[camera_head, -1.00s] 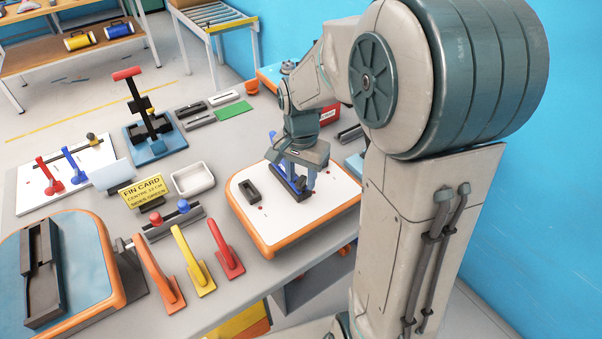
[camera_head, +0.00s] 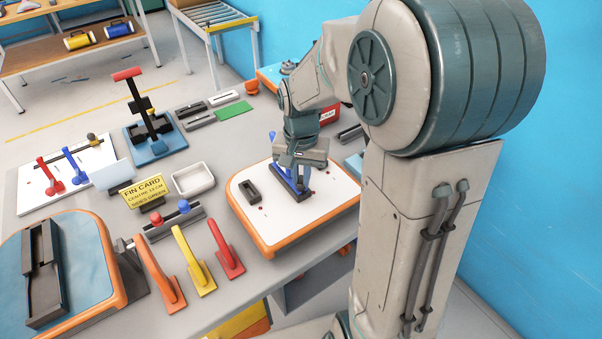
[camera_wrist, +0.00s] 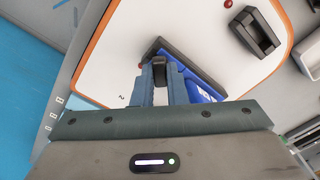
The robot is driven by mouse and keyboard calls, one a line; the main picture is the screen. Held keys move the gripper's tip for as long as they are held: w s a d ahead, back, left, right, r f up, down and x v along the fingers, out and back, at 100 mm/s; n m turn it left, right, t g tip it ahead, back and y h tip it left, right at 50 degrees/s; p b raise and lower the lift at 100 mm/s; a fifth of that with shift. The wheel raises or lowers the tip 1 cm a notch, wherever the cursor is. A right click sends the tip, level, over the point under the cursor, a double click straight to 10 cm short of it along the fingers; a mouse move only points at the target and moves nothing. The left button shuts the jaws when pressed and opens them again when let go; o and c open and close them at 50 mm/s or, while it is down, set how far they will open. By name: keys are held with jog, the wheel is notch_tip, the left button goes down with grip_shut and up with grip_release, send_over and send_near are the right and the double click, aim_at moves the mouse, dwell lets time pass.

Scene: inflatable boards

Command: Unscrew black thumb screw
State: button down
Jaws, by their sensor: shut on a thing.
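My gripper (camera_head: 294,178) is over a white inflatable board (camera_head: 318,216) with an orange rim. In the wrist view my gripper's two fingers (camera_wrist: 160,66) are closed around a small black thumb screw (camera_wrist: 158,76). The screw sits at a dark fin box (camera_wrist: 185,62) holding a blue fin (camera_wrist: 203,92); my gripper covers part of both. In the head view the fin box (camera_head: 287,190) shows beneath my gripper, with the blue fin (camera_head: 275,165) beside the fingers. The screw is hidden in the head view.
A second, empty black box (camera_head: 250,190) is on the same board. A white tray (camera_head: 193,179), a yellow fin card sign (camera_head: 143,192) and several coloured fins (camera_head: 193,260) stand to the left. A blue board (camera_head: 88,262) lies at the front left.

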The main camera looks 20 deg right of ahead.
jog(key=shift+n, duration=1.7)
jog(key=shift+n+p, duration=0.35)
jog(key=shift+n, duration=1.35)
jog(key=shift+n+p, duration=0.35)
jog(key=shift+n, duration=0.65)
jog(key=c, duration=1.4)
grip_release()
jog(key=shift+o, duration=0.2)
